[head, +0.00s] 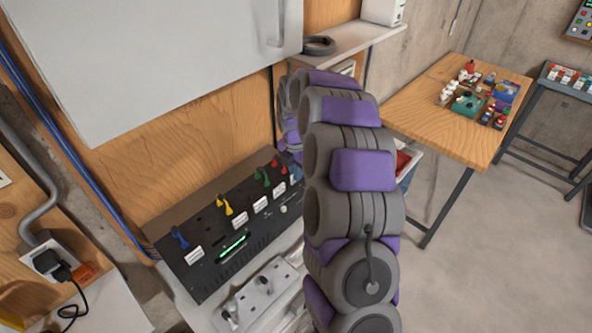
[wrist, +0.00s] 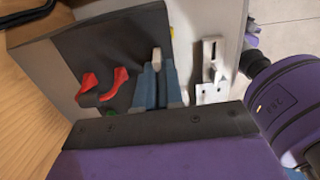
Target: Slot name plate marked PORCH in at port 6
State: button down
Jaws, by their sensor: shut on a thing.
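A black box with a sloped panel (head: 215,285) carries a row of coloured plugs and white name plates, including the plate (head: 194,257) at its left end. Their lettering is too small to read, and I cannot tell port 6 by number. My gripper's blue-grey fingers (wrist: 156,80) are close over the box's right end, beside two red plugs (wrist: 115,84). They are shut on a small pale piece, apparently a name plate (wrist: 156,57), mostly hidden between them. I cannot read its marking. In the head view my arm hides much of the gripper.
A white socket strip (head: 258,291) lies in front of the box. A large pale cabinet (head: 140,55) hangs above it. A wooden table (head: 440,115) with small items stands at the back right. The floor (head: 490,250) on the right is clear.

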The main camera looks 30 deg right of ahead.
jog(key=c, duration=1.2)
grip_release()
jog(key=shift+o, duration=0.4)
jog(key=o, duration=0.3)
jog(key=shift+o, duration=0.2)
